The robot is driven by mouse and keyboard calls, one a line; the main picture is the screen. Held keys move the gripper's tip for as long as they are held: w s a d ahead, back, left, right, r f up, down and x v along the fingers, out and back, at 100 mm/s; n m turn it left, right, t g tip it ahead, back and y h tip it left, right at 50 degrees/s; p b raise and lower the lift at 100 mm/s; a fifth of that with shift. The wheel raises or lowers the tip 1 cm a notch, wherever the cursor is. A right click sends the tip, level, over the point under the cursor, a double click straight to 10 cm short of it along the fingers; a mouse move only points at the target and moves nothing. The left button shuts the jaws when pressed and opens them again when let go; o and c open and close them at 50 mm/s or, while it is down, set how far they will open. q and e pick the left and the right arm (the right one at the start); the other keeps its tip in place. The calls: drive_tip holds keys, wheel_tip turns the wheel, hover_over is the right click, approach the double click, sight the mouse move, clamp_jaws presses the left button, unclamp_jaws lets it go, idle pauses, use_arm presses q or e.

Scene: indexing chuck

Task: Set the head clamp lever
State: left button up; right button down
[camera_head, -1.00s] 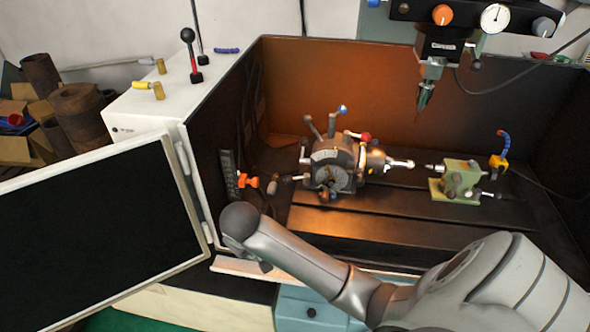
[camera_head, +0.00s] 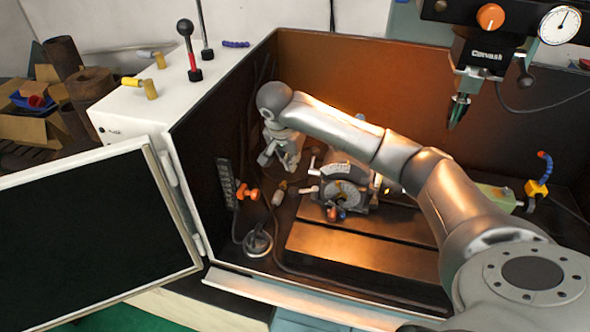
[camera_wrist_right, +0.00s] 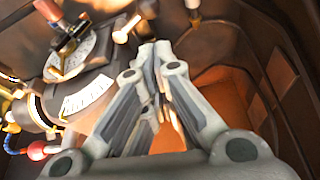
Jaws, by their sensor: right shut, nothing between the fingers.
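The indexing head (camera_head: 340,190), grey with a graduated dial, stands on the slotted table; it also shows at the upper left of the right wrist view (camera_wrist_right: 82,100). In the wrist view, a lever with a pale rounded end (camera_wrist_right: 127,30) lies just left of my fingertips. I cannot tell which lever is the head clamp. My right gripper (camera_head: 278,162) is shut and empty, left of the head, apart from it as far as I see.
The enclosure's dark left wall (camera_head: 215,130) is close to my right gripper. An orange-knobbed fitting (camera_head: 248,194) and a round dark base (camera_head: 257,242) lie at the left. The spindle (camera_head: 460,108) hangs above right. The front of the slotted table (camera_head: 350,250) is clear.

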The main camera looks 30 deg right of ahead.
use_arm(q)
drive_tip(key=shift+s+d+r+p, duration=0.1)
drive_tip(key=shift+s+r+p, duration=0.05)
drive_tip(key=shift+r+p, duration=0.4)
drive_tip(key=shift+s+d+r+p, duration=0.1)
drive_tip(key=shift+s+r+p, duration=0.05)
drive_tip(key=shift+r+p, duration=0.35)
use_arm(e)
drive_tip(key=x, duration=0.9)
drive_tip(key=shift+s+d+f, duration=0.3)
drive_tip(key=shift+w, duration=0.1)
